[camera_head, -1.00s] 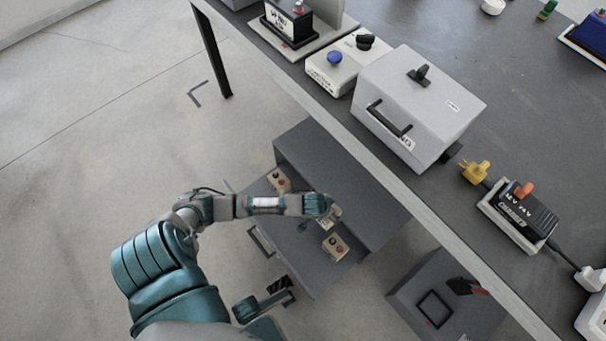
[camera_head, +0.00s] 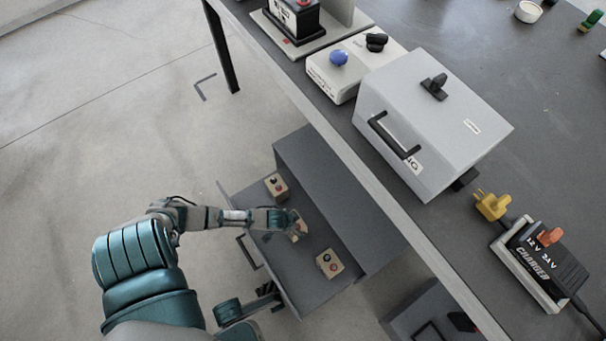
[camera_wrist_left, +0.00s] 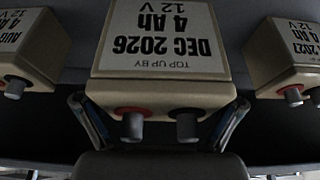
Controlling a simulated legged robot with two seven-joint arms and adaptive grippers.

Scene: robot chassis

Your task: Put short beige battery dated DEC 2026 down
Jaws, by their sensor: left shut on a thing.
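The short beige battery dated DEC 2026 (camera_wrist_left: 160,45) fills the middle of the left wrist view, its label upside down and its red-ringed and dark terminals toward me. My left gripper (camera_wrist_left: 160,125) has one finger on each side of its terminal end and is shut on it. In the head view, my left gripper (camera_head: 294,222) is inside the open drawer (camera_head: 300,285), and the battery (camera_head: 297,236) is partly hidden by it. I cannot tell whether the battery touches the drawer floor.
Two similar beige batteries stand in the drawer, one behind (camera_head: 277,187) and one nearer the front right (camera_head: 329,263). The dark table (camera_head: 540,85) overhangs the drawer cabinet (camera_head: 345,190). On it are a grey lidded box (camera_head: 440,115) and a charger (camera_head: 540,262).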

